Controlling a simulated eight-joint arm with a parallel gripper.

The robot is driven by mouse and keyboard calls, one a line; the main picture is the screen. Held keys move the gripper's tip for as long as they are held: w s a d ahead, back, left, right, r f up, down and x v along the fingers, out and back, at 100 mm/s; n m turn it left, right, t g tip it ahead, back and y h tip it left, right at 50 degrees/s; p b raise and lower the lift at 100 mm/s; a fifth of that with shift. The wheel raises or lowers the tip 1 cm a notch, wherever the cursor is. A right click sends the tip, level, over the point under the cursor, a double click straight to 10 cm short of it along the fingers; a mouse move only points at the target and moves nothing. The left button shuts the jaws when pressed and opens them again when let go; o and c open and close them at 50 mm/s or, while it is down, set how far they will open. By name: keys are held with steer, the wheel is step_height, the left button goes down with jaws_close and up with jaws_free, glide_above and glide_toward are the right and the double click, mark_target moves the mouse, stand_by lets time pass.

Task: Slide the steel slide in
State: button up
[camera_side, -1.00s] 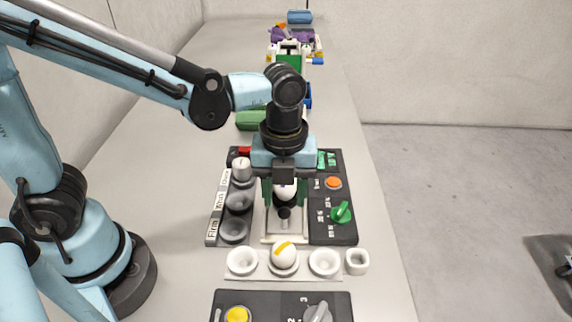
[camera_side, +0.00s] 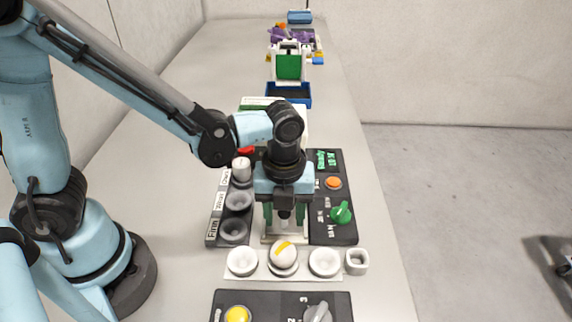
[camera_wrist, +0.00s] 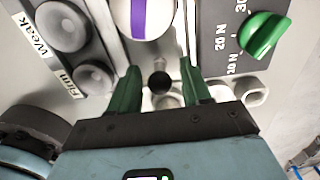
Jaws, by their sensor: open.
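The steel slide (camera_wrist: 158,63) lies in the middle of the dark panel, with a round black knob (camera_wrist: 160,83) at its near end in the wrist view. My gripper (camera_side: 284,214) is over the near end of the light slide track (camera_side: 270,239). Its green fingers are open, one on each side of the knob in the wrist view (camera_wrist: 160,70). I cannot tell whether they touch it. An egg with a purple band (camera_wrist: 145,18) stands just beyond the knob. In the side view my gripper hides most of the slide and that egg.
The panel has a green dial (camera_side: 341,213), an orange button (camera_side: 333,183) and cups labelled Weak and Firm along its left.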

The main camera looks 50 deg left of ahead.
steer(key=shift+c, duration=0.3)
steer(key=c, duration=0.8)
steer(key=shift+w+a, duration=3.15)
steer(key=shift+w, duration=0.05)
steer(key=o, duration=0.9)
steer(key=shift+c, duration=0.2)
steer(key=shift+r, duration=3)
step_height(320, 180, up, 8)
